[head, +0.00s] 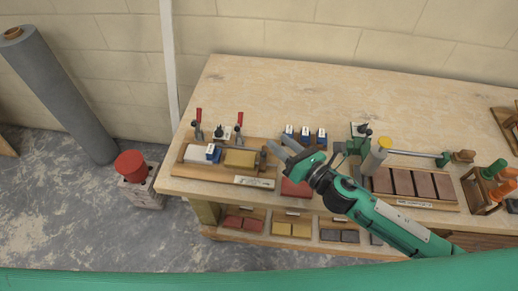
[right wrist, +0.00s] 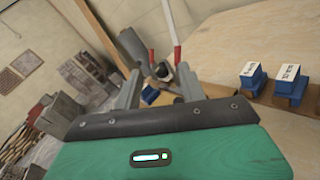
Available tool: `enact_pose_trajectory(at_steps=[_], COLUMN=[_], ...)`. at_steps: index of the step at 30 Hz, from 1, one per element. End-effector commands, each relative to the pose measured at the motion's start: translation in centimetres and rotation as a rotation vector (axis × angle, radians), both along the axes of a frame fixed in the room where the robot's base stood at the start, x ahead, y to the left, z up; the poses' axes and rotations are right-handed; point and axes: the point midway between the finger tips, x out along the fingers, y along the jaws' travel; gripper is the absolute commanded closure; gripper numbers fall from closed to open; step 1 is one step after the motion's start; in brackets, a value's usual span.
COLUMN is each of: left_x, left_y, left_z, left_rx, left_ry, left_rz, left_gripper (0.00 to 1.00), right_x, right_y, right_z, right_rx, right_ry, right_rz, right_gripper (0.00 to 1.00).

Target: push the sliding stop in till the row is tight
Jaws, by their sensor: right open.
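A wooden jig (head: 222,176) lies at the left of the bench. Its row holds a white block (head: 194,154), a small blue block with a white label (head: 213,153) and a yellow block (head: 240,158). A dark upright knob (head: 263,158), which looks like the sliding stop, stands just right of the yellow block; any gap between them is too small to tell. My right gripper (head: 279,145) is open and empty, above and right of the knob. Its spread fingers (right wrist: 158,88) also show in the right wrist view. My left gripper is out of view.
Two red-handled clamps (head: 198,124) (head: 239,128) stand behind the jig. Several blue labelled blocks (head: 305,135) stand to its right. A rack of dark red bricks (head: 403,182) is further right. The back of the bench is clear.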

Motion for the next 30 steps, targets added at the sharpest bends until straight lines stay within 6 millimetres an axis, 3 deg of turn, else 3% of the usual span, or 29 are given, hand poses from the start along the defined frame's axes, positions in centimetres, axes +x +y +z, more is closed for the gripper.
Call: enact_pose_trajectory(at_steps=[4, 10, 22, 24, 30], left_x=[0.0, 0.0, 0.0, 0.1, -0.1], left_y=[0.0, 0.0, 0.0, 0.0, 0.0], left_z=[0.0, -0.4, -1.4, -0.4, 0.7], left_rx=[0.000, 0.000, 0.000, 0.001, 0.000], left_ry=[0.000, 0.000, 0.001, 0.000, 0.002], left_rz=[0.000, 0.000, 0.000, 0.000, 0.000], left_gripper=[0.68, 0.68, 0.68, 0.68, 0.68], right_x=[-0.3, -0.5, -0.5, 0.7, 3.1], right_y=[0.5, 0.7, 0.7, 1.8, 4.3], right_z=[-0.5, -2.0, -8.9, -8.1, -8.2], right_rx=[-0.129, -0.143, -0.139, -0.139, -0.139], right_ry=[-0.111, -0.125, -0.119, -0.126, -0.124], right_rz=[0.087, 0.100, 0.096, 0.097, 0.096], right_gripper=[0.59, 0.59, 0.59, 0.59, 0.59])
